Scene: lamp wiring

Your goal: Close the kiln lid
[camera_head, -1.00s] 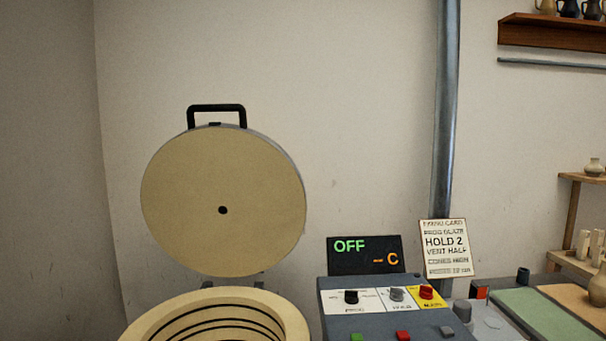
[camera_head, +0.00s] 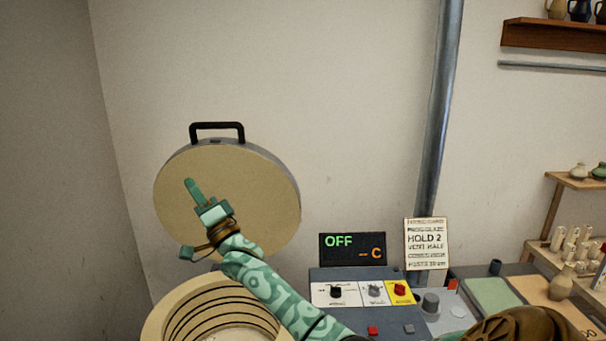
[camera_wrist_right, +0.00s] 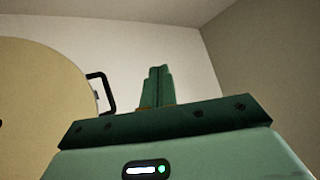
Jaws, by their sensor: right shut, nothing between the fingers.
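The kiln lid (camera_head: 262,195) is a round cream disc with a black handle (camera_head: 217,131) on its top edge. It stands raised behind the round, grooved kiln opening (camera_head: 165,313). My right gripper (camera_head: 191,186) is shut and empty, in front of the lid's left part in the head view. I cannot tell whether it touches the lid. In the right wrist view the shut fingers (camera_wrist_right: 158,86) point up, with the lid (camera_wrist_right: 40,100) and its handle (camera_wrist_right: 100,92) to their left. My left gripper is not in view.
A control box (camera_head: 350,280) with knobs and buttons stands right of the kiln, below a display (camera_head: 352,248) reading OFF. A printed card (camera_head: 427,244), a grey pipe (camera_head: 437,120) and shelves with pottery (camera_head: 577,178) are further right. The wall left of the lid is bare.

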